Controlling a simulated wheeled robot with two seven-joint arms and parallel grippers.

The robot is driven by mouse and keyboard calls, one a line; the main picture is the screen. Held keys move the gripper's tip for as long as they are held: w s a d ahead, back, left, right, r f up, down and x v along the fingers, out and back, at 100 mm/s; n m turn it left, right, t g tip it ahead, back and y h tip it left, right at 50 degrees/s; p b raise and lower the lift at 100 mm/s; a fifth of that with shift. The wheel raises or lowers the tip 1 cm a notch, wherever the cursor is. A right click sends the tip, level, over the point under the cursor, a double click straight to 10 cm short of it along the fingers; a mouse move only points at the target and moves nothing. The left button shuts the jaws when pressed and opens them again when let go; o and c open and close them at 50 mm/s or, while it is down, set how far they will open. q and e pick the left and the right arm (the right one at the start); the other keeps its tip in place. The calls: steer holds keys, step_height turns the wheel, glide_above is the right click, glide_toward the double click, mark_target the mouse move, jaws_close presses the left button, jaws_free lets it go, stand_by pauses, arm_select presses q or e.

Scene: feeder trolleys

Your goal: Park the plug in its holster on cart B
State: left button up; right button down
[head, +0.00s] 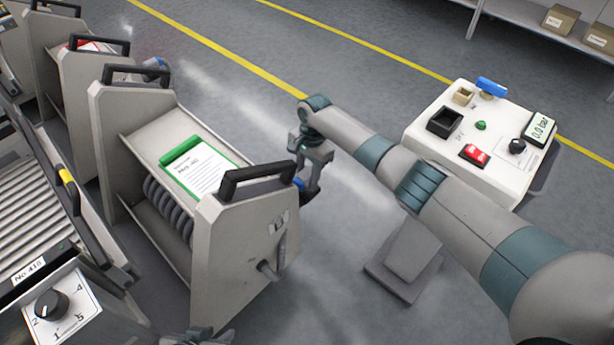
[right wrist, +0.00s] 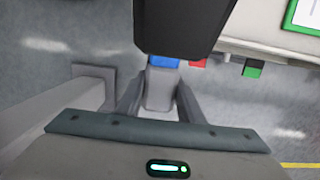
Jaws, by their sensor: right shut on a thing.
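My right gripper (head: 308,186) is at the far side of the nearest cart (head: 240,240), just beyond its black handle (head: 257,178). It is shut on the plug, whose blue part (head: 299,184) shows at the fingers. In the right wrist view the plug's blue part (right wrist: 163,61) shows beyond the fingers, partly hidden by a large dark block. A grey stub (head: 268,269) sticks out of the cart's end panel; I cannot tell whether it is the holster. No letter B is readable. Part of my left gripper (head: 200,338) shows at the bottom edge, its fingers unclear.
The nearest cart carries a green-and-white clipboard (head: 198,167) above a grey coiled hose (head: 167,208). Other carts (head: 95,75) stand behind it on the left. A white console (head: 480,140) with buttons stands right. A roller conveyor (head: 35,215) is at left.

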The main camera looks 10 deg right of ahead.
arm_select(q)
steer(key=shift+f+b, duration=0.55)
steer(key=shift+b, duration=0.05)
arm_select(e)
steer(key=shift+f, duration=1.15)
steer(key=c, duration=1.1)
jaws_free()
steer(key=shift+r, duration=0.1)
arm_select(q)
steer(key=s+a+g+p, duration=0.1)
steer(key=a, duration=0.1)
steer(key=s+a+g+y+p, duration=0.1)
steer(key=shift+s+a+r+p, duration=0.1)
steer(key=shift+s+a+p, duration=0.25)
steer(key=shift+s+p, duration=0.05)
arm_select(e)
steer(key=r, duration=0.5)
steer(key=w+d+r, duration=0.1)
steer(key=r, duration=1.1)
steer(key=shift+w+d, duration=0.2)
steer(key=shift+d, duration=0.15)
